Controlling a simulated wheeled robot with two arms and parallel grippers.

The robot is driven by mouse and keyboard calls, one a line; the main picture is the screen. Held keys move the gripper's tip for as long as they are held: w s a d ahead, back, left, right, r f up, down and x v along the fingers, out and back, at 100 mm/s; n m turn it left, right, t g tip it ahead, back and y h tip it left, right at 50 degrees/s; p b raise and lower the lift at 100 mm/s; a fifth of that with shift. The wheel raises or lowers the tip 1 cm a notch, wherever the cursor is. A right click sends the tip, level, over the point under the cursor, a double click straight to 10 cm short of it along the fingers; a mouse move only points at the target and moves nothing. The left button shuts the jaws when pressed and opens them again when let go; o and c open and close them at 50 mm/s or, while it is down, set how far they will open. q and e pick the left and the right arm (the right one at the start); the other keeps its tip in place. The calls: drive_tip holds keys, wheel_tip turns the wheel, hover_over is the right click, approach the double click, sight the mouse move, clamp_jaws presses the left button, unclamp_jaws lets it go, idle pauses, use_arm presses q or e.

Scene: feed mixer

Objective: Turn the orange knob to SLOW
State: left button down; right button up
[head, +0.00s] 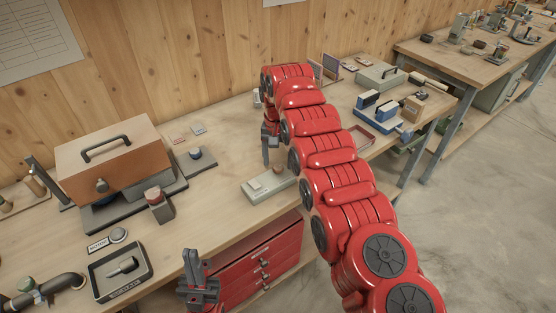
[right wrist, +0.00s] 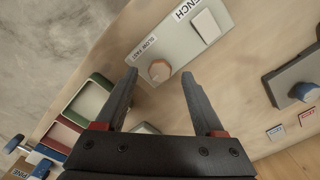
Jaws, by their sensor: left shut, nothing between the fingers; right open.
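The orange knob (right wrist: 160,71) sits on a pale grey control box (right wrist: 178,45), beside a "SLOW FAST" label and a white rocker switch (right wrist: 206,26). My right gripper (right wrist: 160,73) is open. In the wrist view its fingertips appear on either side of the knob, with a gap on both sides; contact is not visible. In the head view my right gripper (head: 267,150) points down above the box. My left gripper (head: 191,254) is shut and empty near the bench's front edge.
A brown box (head: 115,165) with a black handle stands at left. A small blue-knobbed device (head: 196,157) is behind the control box. A black tray (head: 104,287) is at front left. Red drawers (head: 245,268) are below the bench.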

sight(278, 166)
wheel_tip(278, 166, up, 16)
drive_tip(key=p, duration=1.5)
drive_tip(key=shift+w+f, duration=0.1)
drive_tip(key=shift+f, duration=0.1)
